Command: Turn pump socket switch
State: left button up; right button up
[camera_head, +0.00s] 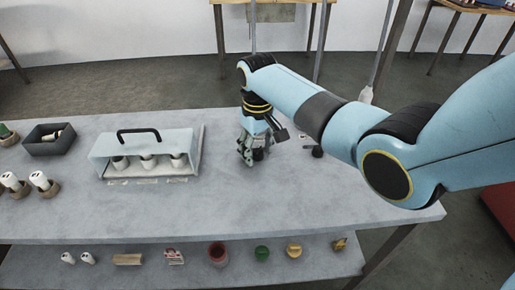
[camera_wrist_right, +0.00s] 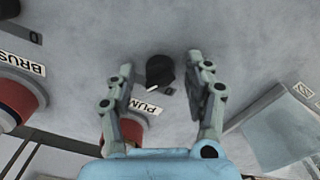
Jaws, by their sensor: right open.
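In the right wrist view a black knob switch (camera_wrist_right: 160,74) with a pale pointer mark stands on the grey surface, beside a white label (camera_wrist_right: 144,106) reading "PUM", the rest of it hidden. My right gripper (camera_wrist_right: 161,64) is open, with one finger on each side of the knob; I cannot tell whether either touches it. In the head view my right gripper (camera_head: 254,150) points down over the grey table (camera_head: 235,205), and the knob beneath it cannot be made out. My left gripper is not in view.
Left of my right gripper stands a light-blue cover (camera_head: 145,142) with a black handle. A small black item (camera_head: 317,152) lies to the right. A red socket (camera_wrist_right: 14,101) with a "BRUS" label shows in the wrist view. The table's front middle is clear.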

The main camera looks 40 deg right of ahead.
jog(key=c, duration=0.7)
grip_shut()
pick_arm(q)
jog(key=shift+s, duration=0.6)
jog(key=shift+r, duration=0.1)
pick_arm(e)
jog(key=shift+r+n+p, duration=0.2)
jog(key=shift+n+p, duration=0.8)
jog(key=n+p, duration=0.1)
jog(key=n, duration=0.1)
jog(key=shift+n+p, duration=0.3)
jog(key=shift+n, duration=0.1)
jog(key=n+p, duration=0.1)
jog(key=n, duration=0.2)
jog(key=shift+f, duration=0.1)
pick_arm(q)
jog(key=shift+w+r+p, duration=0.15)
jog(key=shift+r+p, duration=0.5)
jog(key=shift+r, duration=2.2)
pick_arm(e)
jog(key=shift+n, duration=1.9)
jog(key=shift+f, duration=0.1)
